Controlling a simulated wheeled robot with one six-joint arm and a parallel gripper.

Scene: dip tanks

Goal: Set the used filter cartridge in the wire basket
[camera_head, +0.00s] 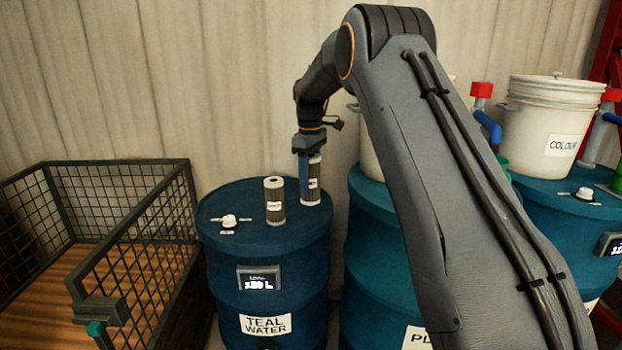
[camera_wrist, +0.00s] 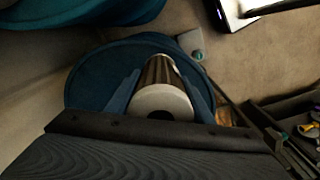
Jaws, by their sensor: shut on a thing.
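My gripper (camera_head: 312,168) points down over the back right of the teal water drum's top. It is shut on a grey pleated filter cartridge with pale ends (camera_head: 313,185). In the wrist view this cartridge (camera_wrist: 161,100) sits upright between the two blue fingers. Its lower end is at the drum top; I cannot tell whether it touches. A second, similar cartridge (camera_head: 275,205) stands upright on the drum, just left of and in front of the held one. Labels are too small to read, so I cannot tell which is used. The wire basket (camera_head: 143,232) is at the left, with dark mesh walls and a wooden floor.
The teal water drum (camera_head: 265,258) also carries a white cap (camera_head: 229,221) at its front left. The basket's mesh wall stands close to the drum's left side. More blue drums, white buckets (camera_head: 545,125) and red-handled valves (camera_head: 480,91) are to the right. A corrugated wall is behind.

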